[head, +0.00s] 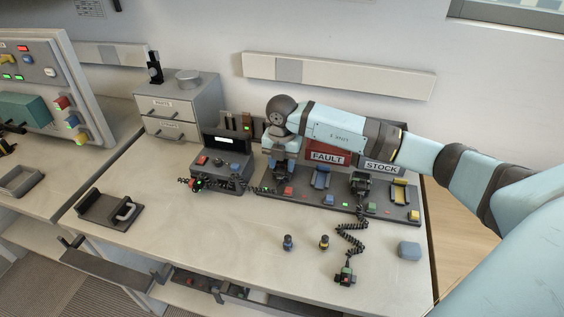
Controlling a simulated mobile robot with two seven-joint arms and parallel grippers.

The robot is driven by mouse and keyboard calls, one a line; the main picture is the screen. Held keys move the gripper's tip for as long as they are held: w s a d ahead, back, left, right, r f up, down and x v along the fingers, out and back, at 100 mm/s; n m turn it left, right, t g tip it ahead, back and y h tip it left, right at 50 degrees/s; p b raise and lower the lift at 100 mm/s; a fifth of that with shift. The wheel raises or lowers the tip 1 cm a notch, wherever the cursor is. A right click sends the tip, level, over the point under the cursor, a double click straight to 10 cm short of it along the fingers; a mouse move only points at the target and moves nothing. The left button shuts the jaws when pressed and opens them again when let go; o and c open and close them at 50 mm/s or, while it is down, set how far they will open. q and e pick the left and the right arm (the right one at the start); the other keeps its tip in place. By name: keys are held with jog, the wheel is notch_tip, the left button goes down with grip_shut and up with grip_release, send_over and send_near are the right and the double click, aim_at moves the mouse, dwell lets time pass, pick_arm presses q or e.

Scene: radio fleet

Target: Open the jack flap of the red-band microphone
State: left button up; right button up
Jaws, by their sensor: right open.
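One microphone (345,278), dark with small red and green marks, lies at the table's front edge. Its coiled cord runs back to the dock with the radios (363,187). Another small dark microphone (195,184) with red and green marks sits at the left front of the test unit, on a coiled cord. Both are too small to tell which has the red band, or how a jack flap stands. My right gripper (283,166) is open and points down above the left end of the dock, beside the test unit. My wrist partly hides it. My left gripper is not in view.
The long dark dock (330,205) holds several coloured radios, with FAULT (327,157) and STOCK (381,167) signs behind. The test unit (225,165) stands left of it. Two small knobs (288,242) and a blue-grey block (409,250) stand in front.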

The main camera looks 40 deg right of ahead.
grip_shut()
